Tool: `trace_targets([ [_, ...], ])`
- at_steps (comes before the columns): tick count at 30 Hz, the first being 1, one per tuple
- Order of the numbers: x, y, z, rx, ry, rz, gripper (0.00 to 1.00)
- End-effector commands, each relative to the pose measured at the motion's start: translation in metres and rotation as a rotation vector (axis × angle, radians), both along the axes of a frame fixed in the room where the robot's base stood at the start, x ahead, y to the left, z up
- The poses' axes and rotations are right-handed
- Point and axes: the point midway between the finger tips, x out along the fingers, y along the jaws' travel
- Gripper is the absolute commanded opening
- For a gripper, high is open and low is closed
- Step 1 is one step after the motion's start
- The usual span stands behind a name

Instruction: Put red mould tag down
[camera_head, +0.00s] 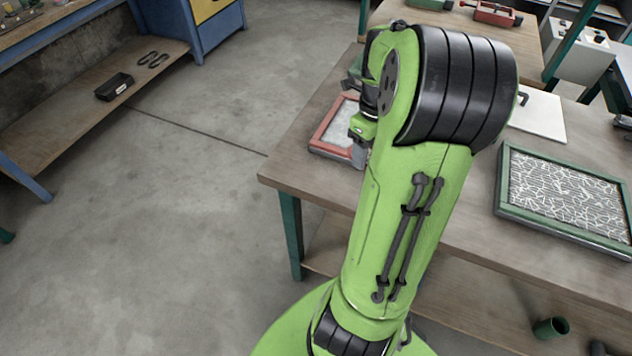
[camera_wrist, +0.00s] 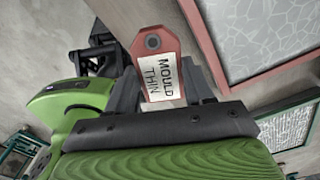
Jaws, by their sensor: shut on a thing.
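The red mould tag (camera_wrist: 153,42) is in the wrist view, with a hole at its top end and a white label reading "MOULD THIN". My gripper (camera_wrist: 160,90) is shut on the tag's lower part, and the tag sticks out beyond the fingers. Beside it on the right in the wrist view is a red-framed mould (camera_wrist: 272,72) with a pale patterned panel. The red-framed mould also shows in the head view (camera_head: 318,143), near the table's left end and partly behind my arm. The tag cannot be made out in the head view. Whether it touches the table cannot be told.
The wooden table (camera_head: 300,172) also holds a green-framed mould (camera_head: 560,229) at right and a white board (camera_head: 540,115) behind my arm. A green cup (camera_head: 551,327) stands on the lower shelf. Open floor lies left of the table, with a low bench (camera_head: 75,110) beyond.

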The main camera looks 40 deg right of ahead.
Motion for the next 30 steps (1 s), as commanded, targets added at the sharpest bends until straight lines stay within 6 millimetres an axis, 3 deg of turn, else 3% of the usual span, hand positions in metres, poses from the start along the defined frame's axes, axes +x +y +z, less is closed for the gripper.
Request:
trace_targets([
  [6,-0.002,0.000,-0.050,0.006,0.003,-0.008,0.23],
  [15,-0.001,0.000,-0.096,0.004,0.002,-0.006,0.23],
  [26,-0.001,0.000,-0.103,0.000,0.000,-0.004,0.23],
  [27,-0.001,0.000,-0.102,0.000,0.000,-0.004,0.55],
  [30,-0.001,0.000,-0.102,0.001,0.000,-0.005,0.70],
])
